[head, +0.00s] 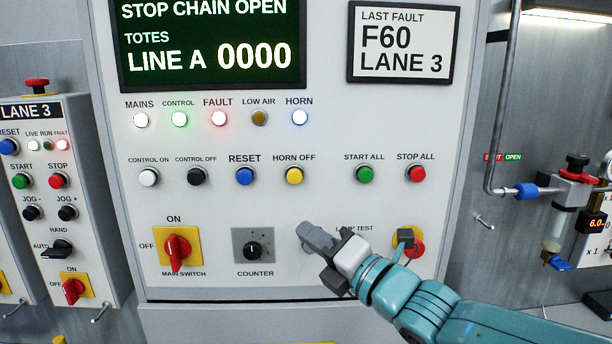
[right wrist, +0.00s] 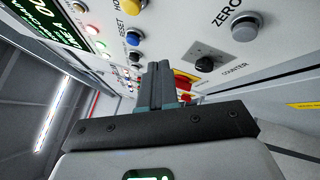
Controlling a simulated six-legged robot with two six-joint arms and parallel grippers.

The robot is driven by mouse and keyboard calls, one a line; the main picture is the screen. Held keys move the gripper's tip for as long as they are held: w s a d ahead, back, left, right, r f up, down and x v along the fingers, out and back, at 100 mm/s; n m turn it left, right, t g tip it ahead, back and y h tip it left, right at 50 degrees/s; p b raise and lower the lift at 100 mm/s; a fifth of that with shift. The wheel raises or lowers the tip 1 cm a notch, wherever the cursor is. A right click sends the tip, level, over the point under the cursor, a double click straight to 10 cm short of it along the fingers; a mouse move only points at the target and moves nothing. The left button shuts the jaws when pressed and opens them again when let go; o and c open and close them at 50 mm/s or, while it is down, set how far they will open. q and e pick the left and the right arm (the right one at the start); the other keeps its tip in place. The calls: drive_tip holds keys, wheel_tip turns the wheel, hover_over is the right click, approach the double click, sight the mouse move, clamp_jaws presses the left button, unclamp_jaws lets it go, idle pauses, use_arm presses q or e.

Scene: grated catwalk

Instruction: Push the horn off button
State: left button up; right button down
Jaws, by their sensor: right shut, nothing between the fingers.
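The yellow horn off button (head: 294,176) sits on the grey panel under its HORN OFF label, between the blue reset button (head: 245,176) and the green start all button (head: 365,174). In the right wrist view a yellow button (right wrist: 120,5) shows at the top edge, beside the blue reset button (right wrist: 133,38). The horn lamp (head: 299,118) glows bluish white. My right gripper (head: 308,232) is shut and empty, below the horn off button and apart from it. Its closed fingers (right wrist: 160,85) show in the right wrist view. My left gripper is out of view.
A red main switch (head: 177,249) and a black counter knob (head: 252,250) are left of my right gripper. A red stop all button (head: 417,174) is at right. A Lane 3 box (head: 92,200) stands at left.

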sight(295, 177)
drive_tip(key=s+a+r+n+y, duration=0.2)
drive_tip(key=s+r, duration=0.2)
drive_tip(key=r, duration=0.2)
use_arm(q)
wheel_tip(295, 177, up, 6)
drive_tip(key=p, duration=0.6)
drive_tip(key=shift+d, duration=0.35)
use_arm(e)
drive_tip(key=shift+m, duration=0.3)
drive_tip(key=w, duration=0.8)
drive_tip(key=shift+w+r, duration=0.15)
drive_tip(key=shift+w, duration=0.2)
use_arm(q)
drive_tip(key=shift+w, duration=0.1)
use_arm(e)
drive_tip(key=shift+d, duration=0.1)
drive_tip(key=shift+w, duration=0.1)
